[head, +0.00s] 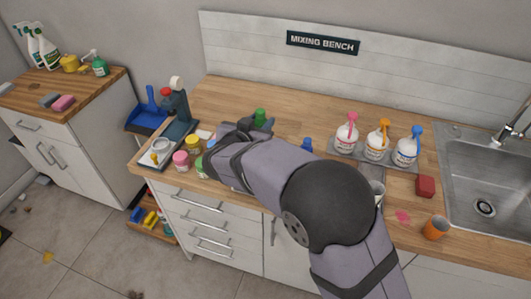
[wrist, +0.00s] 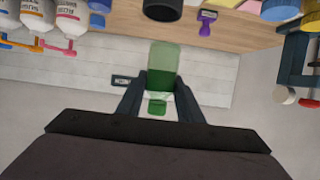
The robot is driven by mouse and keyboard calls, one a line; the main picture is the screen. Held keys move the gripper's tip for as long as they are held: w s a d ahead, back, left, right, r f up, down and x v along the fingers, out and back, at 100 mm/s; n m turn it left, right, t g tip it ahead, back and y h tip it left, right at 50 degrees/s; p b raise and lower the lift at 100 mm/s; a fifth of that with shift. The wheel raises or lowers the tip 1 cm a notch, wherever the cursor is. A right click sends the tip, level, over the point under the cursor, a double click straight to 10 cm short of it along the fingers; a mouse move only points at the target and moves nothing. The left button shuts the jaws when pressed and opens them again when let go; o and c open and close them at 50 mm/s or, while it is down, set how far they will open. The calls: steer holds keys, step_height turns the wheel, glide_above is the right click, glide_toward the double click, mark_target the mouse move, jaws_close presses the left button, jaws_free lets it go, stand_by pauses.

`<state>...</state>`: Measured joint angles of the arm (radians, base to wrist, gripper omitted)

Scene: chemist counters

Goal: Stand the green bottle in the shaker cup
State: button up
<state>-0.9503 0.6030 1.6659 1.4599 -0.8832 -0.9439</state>
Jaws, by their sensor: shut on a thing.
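The green bottle (wrist: 163,68) is between the two fingers of my gripper (wrist: 160,92) in the wrist view. My gripper is shut on it near its cap end, and its clear green body extends beyond the fingers. In the head view the bottle's green top (head: 260,116) shows above my gripper (head: 252,126), over the left half of the counter; its lower part is hidden.
Pink-lidded (head: 181,159) and other jars stand between my arm and the dark device (head: 181,105). A tray (head: 372,163) of three spray bottles, a red block (head: 425,187), an orange cup (head: 435,228) and a sink (head: 490,170) are to the right.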

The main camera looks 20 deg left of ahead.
mark_target(262, 114)
steer(key=r, duration=0.1)
steer(key=w+r, duration=0.1)
steer(key=shift+r+m+h, duration=0.3)
steer(key=shift+r+h, duration=0.05)
steer(key=shift+h, duration=0.05)
steer(key=shift+d+r, duration=0.2)
steer(key=shift+d, duration=0.35)
steer(key=shift+f+p, duration=0.6)
steer(key=shift+f, duration=4.4)
steer(key=shift+f, duration=0.15)
steer(key=shift+f, duration=0.25)
steer(key=o, duration=1.1)
steer(key=shift+r, duration=0.1)
